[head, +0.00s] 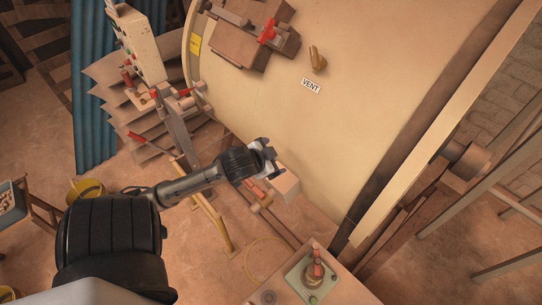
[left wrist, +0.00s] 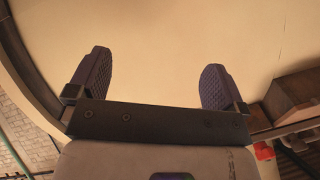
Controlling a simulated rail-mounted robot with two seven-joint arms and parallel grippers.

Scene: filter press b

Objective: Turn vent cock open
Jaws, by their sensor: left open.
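The vent cock is a small brass handle (head: 317,59) on the large cream panel (head: 375,95), in the upper middle of the head view. A white label reading VENT (head: 311,86) sits just below it. My left gripper (head: 270,158) is open and empty, in front of the panel's lower part, well below and left of the cock. The cock does not show in the left wrist view. My right gripper is not in view.
A brown block with a red handle (head: 267,32) is mounted left of the cock. A control box (head: 134,40) and red-handled levers (head: 180,95) stand at the left. A pedestal with a red-topped valve (head: 315,272) is at the bottom. A long cream beam (head: 445,125) crosses the right.

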